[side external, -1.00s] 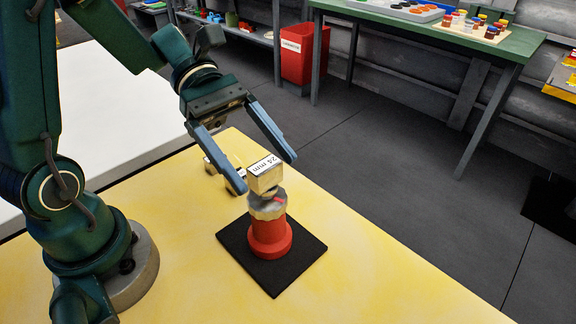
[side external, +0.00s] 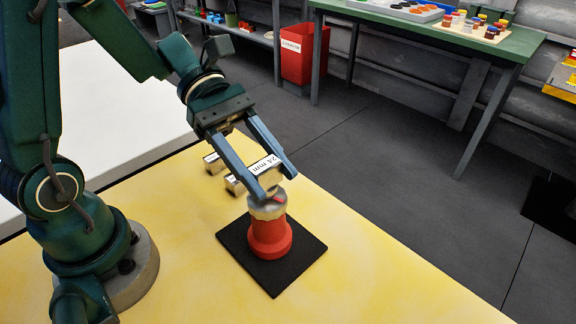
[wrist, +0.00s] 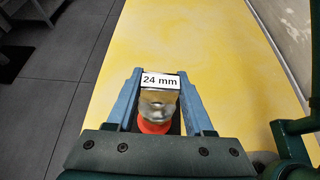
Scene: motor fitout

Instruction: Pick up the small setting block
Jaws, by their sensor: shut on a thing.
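The setting block, a metallic block with a white "24 mm" label (side external: 264,165), is at the top of a red jack (side external: 269,238) with a silver head (side external: 266,208). It also shows in the wrist view (wrist: 160,82), between my fingers. My gripper (side external: 275,186) is shut on this block, one finger on each side, pointing down over the jack. The fingers hide part of the block's sides. The block appears to touch the silver head, but the contact is partly hidden.
The jack stands on a black mat (side external: 303,263) on a yellow table (side external: 390,270). Two metallic blocks (side external: 213,163) (side external: 234,186) lie behind my gripper, partly hidden. The table's right side is clear. A red bin (side external: 304,55) and a green bench (side external: 510,45) stand beyond.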

